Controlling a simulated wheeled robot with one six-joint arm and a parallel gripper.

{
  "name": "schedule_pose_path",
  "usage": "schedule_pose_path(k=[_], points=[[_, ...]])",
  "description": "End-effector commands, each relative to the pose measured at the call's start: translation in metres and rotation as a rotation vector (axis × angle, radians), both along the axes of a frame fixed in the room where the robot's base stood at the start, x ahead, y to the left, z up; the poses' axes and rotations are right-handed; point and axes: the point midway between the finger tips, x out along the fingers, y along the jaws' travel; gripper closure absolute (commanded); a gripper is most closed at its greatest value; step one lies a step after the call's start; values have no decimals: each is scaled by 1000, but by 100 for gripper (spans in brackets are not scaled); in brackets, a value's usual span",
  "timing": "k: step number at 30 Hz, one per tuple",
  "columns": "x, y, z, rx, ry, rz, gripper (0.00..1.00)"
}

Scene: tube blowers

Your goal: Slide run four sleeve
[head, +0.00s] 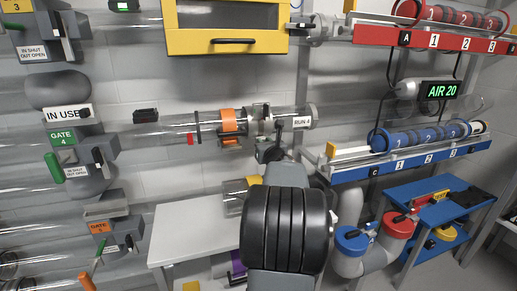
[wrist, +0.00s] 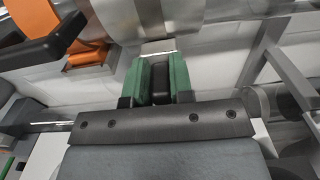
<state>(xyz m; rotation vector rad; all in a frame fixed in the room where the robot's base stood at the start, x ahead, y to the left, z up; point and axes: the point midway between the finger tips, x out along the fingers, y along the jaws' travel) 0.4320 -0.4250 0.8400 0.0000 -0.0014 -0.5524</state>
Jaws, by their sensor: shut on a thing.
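The run four tube (head: 175,129) runs level across the wall, with a RUN 4 label (head: 303,122) at its right end. A metallic sleeve (head: 258,124) is around it near the label; its curved grey surface (wrist: 140,18) fills the top of the wrist view. My gripper (wrist: 163,75) has green fingers just below this sleeve, shut on a dark tab (wrist: 161,86) between them. How the tab joins the sleeve is hard to see. In the head view my gripper (head: 269,150) is under the sleeve, partly hidden by my arm.
An orange collar (head: 229,122) is on the tube left of the sleeve; its orange and black parts (wrist: 88,54) are close to my gripper. A yellow cabinet (head: 225,42) hangs above. A white table (head: 187,233) stands below, and a blue-railed rack (head: 395,165) is at right.

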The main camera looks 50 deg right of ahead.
Motion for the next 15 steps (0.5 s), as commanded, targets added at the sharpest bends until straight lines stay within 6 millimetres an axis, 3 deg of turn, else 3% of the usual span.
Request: schedule_pose_path(k=[7,8,15], points=[[4,4,-1,4,0,11,100],[4,5,-1,4,0,12,76],[3,3,-1,3,1,8,53]])
